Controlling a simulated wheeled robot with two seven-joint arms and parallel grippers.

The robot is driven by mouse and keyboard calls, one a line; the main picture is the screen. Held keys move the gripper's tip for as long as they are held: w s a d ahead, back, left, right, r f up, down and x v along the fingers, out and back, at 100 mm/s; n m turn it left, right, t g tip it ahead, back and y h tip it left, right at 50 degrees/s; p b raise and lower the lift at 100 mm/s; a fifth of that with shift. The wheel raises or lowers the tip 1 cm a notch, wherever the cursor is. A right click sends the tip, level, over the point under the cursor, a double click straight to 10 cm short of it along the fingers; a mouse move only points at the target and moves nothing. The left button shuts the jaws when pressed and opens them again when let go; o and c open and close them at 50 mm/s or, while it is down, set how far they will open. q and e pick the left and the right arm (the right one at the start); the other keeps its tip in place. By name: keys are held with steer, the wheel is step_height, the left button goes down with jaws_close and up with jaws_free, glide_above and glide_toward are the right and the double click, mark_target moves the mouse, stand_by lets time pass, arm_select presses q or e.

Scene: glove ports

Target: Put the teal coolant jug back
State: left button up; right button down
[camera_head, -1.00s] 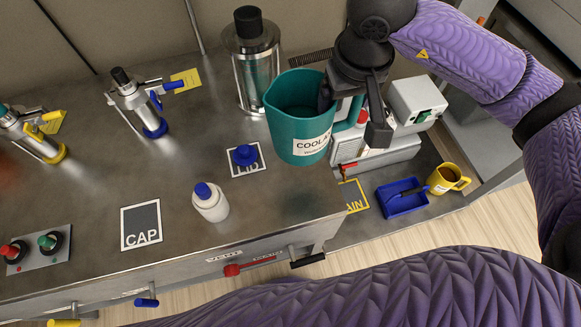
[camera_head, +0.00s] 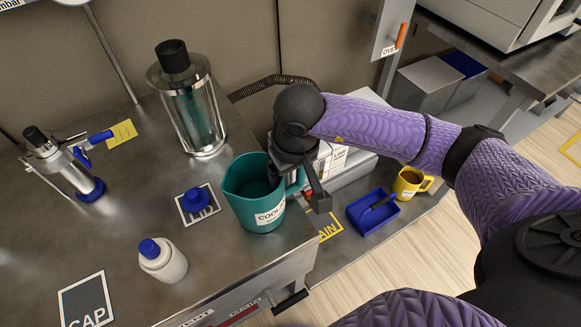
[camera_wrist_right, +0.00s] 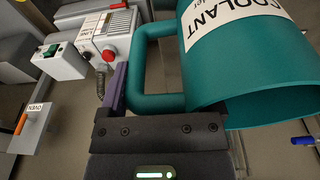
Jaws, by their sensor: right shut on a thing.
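The teal coolant jug (camera_head: 256,205) is upright, with its open top showing and a white COOLANT label on its side. It is at the right end of the metal bench; I cannot tell whether its base touches the top. My right gripper (camera_head: 312,188) is at the jug's right side, shut on its handle. In the right wrist view the jug (camera_wrist_right: 250,70) fills the upper right and its handle (camera_wrist_right: 150,60) runs down to the gripper (camera_wrist_right: 150,112). My left gripper is not in view.
A blue-lidded white bottle (camera_head: 163,262), a blue knob on the LID mat (camera_head: 198,202) and a glass cylinder (camera_head: 190,105) stand left of the jug. A blue scoop tray (camera_head: 372,212) and yellow mug (camera_head: 411,182) lie lower right. A corrugated hose (camera_head: 255,88) runs behind.

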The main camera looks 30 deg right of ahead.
jaws_free()
steer(key=shift+r+p, duration=0.2)
steer(key=shift+p, duration=0.1)
step_height(320, 180, up, 12)
steer(key=s+p, duration=0.2)
steer(key=p, duration=0.1)
steer(key=shift+f+p, duration=0.15)
steer(key=shift+p, duration=0.2)
